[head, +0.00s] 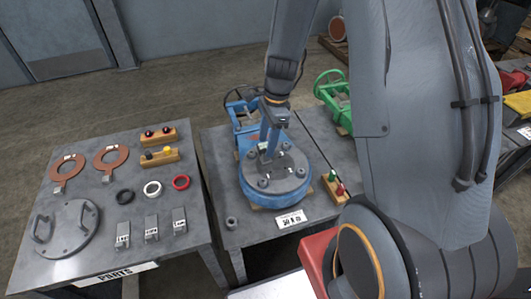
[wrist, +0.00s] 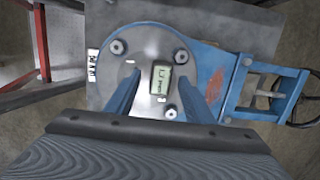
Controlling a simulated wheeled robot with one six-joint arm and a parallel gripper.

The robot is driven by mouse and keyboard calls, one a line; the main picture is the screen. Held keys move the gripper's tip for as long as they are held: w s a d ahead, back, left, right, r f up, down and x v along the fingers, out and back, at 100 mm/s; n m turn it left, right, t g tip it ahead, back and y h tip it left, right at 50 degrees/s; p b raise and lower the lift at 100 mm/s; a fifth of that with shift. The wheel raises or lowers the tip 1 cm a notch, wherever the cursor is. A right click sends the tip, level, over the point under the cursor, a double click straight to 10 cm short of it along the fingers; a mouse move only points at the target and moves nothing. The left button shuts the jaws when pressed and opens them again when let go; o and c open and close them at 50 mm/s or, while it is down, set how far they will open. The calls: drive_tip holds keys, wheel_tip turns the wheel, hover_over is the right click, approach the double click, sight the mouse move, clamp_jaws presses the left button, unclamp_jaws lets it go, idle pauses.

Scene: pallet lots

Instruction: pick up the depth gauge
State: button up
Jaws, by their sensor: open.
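The depth gauge (wrist: 161,80) is a small pale device with a greenish display. It lies on the round grey flange cover (wrist: 138,48) of the blue valve (wrist: 212,75), near the middle of the disc. My gripper (wrist: 162,88) is open above the cover, with one blue finger on each side of the gauge in the picture. I cannot tell how far above it the fingertips are. In the head view, my gripper (head: 268,150) points down over the cover, and the gauge is largely hidden behind the fingers.
Bolts stand around the cover (head: 290,183). A wooden block with red and green knobs (head: 334,187) and a label card (head: 290,219) are beside the valve. A parts table (head: 75,195) with gaskets, rings and grey tags stands left. A green valve (head: 335,95) is behind.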

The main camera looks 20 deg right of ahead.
drive_tip(key=shift+a+f+p, duration=0.2)
drive_tip(key=shift+f+p, duration=0.1)
drive_tip(key=shift+f, duration=1.75)
drive_tip(key=shift+w, duration=0.1)
clamp_jaws()
